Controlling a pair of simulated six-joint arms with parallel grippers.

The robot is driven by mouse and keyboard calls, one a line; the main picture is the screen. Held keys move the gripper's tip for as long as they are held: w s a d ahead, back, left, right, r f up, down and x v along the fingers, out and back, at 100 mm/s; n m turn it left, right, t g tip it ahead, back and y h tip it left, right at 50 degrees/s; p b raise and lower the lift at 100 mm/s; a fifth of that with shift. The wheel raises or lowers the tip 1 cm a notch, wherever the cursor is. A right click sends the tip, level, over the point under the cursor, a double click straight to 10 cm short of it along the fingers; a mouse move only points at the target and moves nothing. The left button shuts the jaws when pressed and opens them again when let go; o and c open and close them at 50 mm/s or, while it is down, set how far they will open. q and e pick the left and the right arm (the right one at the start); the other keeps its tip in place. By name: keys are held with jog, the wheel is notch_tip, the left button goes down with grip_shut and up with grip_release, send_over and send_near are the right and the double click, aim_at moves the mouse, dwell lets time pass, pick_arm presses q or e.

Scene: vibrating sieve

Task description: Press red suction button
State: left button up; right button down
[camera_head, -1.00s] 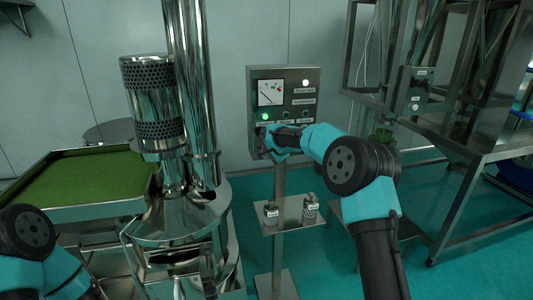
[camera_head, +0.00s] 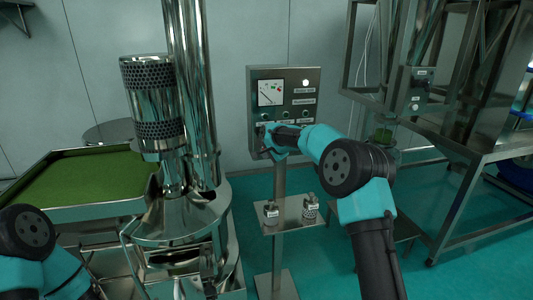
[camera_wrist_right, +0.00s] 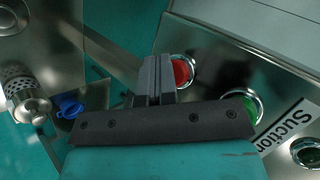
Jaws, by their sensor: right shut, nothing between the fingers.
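The control panel (camera_head: 312,88) stands upright on a post in the middle of the head view. My right gripper (camera_head: 266,139) is shut and empty at the panel's lower left and hides part of its bottom row. In the right wrist view, the closed fingers (camera_wrist_right: 157,72) overlap the left side of the red button (camera_wrist_right: 182,71), which has a shiny metal ring. I cannot tell whether the fingertips touch it. A green button (camera_wrist_right: 247,103) sits beside it, partly behind the gripper body, near a "Suction" label (camera_wrist_right: 287,124). My left gripper is out of view.
A steel sieve machine (camera_head: 158,107) stands left of the panel, beside a tray of green material (camera_head: 88,184). A small shelf (camera_head: 291,227) on the post holds small metal containers. A steel frame (camera_head: 470,150) stands at the right.

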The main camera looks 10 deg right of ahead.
dwell(0.4)
jog(key=shift+s, duration=0.9)
jog(key=shift+s, duration=0.1)
jog(key=s, duration=0.4)
jog(key=shift+s, duration=0.4)
dwell(1.5)
